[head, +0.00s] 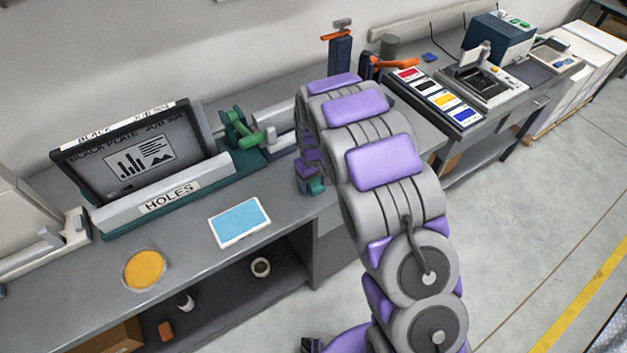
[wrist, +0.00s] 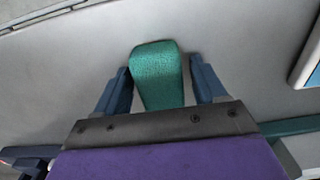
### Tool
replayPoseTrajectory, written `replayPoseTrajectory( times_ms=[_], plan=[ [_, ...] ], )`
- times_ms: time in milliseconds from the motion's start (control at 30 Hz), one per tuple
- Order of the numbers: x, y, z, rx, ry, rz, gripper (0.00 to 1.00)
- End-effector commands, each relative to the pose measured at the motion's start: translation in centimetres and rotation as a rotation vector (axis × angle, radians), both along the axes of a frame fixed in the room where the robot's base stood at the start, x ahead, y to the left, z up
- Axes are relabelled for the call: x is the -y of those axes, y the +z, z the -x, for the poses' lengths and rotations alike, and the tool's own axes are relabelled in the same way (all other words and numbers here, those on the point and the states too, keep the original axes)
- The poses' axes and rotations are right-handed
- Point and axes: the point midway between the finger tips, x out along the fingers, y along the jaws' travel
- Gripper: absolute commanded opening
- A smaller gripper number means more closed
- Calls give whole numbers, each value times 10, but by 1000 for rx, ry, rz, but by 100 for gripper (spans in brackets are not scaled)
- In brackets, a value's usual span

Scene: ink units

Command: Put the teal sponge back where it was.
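The teal sponge (wrist: 158,78) is between the two dark blue fingers of my gripper (wrist: 160,75) in the wrist view. The left finger meets its side; a thin gap seems to show at the right fingertip. In the head view a teal bit of the sponge (head: 316,186) shows under the purple end of my arm, near the front edge of the grey bench (head: 190,245). Whether it touches the bench is hard to tell.
A light blue plate (head: 239,221) and a yellow disc (head: 144,269) lie on the bench left of my gripper. Behind are a HOLES fixture (head: 170,197) and a green clamp (head: 240,130). A colour card tray (head: 438,97) stands at right. Bare bench lies around the plate.

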Motion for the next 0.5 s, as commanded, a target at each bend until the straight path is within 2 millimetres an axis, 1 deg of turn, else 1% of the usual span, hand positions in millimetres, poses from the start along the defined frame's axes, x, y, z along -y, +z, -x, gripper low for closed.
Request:
replayPoseTrajectory(
  times_ms=[33,100,367,500],
  plan=[
    [0,0,0,0,0,0,76],
    [0,0,0,0,0,0,80],
    [0,1,0,1,0,-1,80],
    [0,9,0,2,0,0,80]
  ],
)
